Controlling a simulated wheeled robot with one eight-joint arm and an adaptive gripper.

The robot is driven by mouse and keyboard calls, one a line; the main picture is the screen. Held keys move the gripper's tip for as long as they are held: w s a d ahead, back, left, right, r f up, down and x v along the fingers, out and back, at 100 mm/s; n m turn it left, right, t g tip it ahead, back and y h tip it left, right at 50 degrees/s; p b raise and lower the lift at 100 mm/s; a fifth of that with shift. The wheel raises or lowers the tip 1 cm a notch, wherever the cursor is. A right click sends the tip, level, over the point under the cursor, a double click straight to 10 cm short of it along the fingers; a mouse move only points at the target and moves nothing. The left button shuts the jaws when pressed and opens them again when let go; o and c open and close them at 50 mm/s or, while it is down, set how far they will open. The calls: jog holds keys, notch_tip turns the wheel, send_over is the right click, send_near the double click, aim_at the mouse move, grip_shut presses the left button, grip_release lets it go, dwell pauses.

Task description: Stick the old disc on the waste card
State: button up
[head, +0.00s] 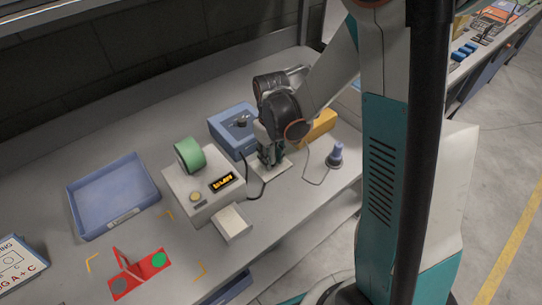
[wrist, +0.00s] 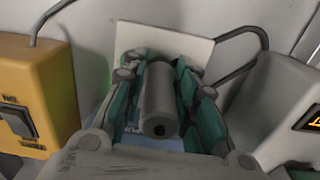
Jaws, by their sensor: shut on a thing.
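My gripper (head: 270,158) is shut on a grey cylindrical tool (wrist: 159,95), which also shows between its fingers (wrist: 160,72) in the wrist view. The tool's near end has a dark round hole. Its far end points at a plain white square card (wrist: 165,42), perhaps the waste card, which lies flat on the bench and shows partly behind my gripper in the head view (head: 284,171). Whether the tool touches the card is unclear. I cannot see the old disc; the tool's far end is hidden.
A blue box (head: 225,124) stands behind. A blue tray (head: 112,198), a red panel (head: 140,272) with grey and green spots and a blue-topped knob (head: 335,155) are nearby. Cables cross the bench.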

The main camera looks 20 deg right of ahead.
jog(key=shift+r+p, duration=2.05)
jog(key=shift+r, duration=1.25)
jog(key=shift+f, duration=0.15)
